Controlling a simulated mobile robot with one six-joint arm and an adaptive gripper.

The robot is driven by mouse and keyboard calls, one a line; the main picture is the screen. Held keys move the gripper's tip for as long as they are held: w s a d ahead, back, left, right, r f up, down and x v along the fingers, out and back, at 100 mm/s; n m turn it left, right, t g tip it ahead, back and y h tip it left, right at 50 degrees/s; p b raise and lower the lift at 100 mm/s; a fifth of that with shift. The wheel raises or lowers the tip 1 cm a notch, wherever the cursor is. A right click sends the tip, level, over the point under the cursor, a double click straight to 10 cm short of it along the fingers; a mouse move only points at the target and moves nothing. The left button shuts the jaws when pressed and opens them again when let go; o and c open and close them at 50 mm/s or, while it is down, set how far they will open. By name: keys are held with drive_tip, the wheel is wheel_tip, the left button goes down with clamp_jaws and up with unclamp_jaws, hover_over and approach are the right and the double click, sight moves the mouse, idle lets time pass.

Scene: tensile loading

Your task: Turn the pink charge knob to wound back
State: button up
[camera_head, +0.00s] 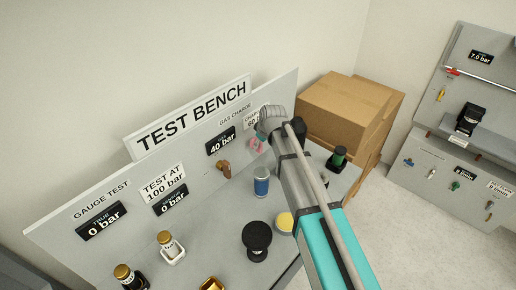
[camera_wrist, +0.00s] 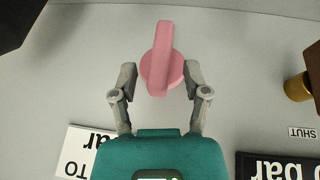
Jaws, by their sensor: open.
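The pink charge knob (camera_wrist: 161,68) has a round base and a long raised grip, and is mounted on the grey panel. In the wrist view its grip points up the picture, tilted slightly right at the top. My gripper (camera_wrist: 161,80) is open, with one finger on each side of the knob's base and a gap visible on both sides. In the head view the pink knob (camera_head: 255,144) shows partly, beside my gripper (camera_head: 262,132) at the right part of the test bench panel. My arm hides some of the panel there.
A brass valve handle (camera_head: 224,168) sits left of the knob, under the 40 bar display (camera_head: 221,141). A blue can (camera_head: 261,182), a black round-topped item (camera_head: 257,238) and a yellow-topped item (camera_head: 285,222) stand on the bench below. Cardboard boxes (camera_head: 345,110) stand behind right.

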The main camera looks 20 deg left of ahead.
drive_tip(key=shift+b+x, duration=0.8)
drive_tip(key=shift+x, duration=0.45)
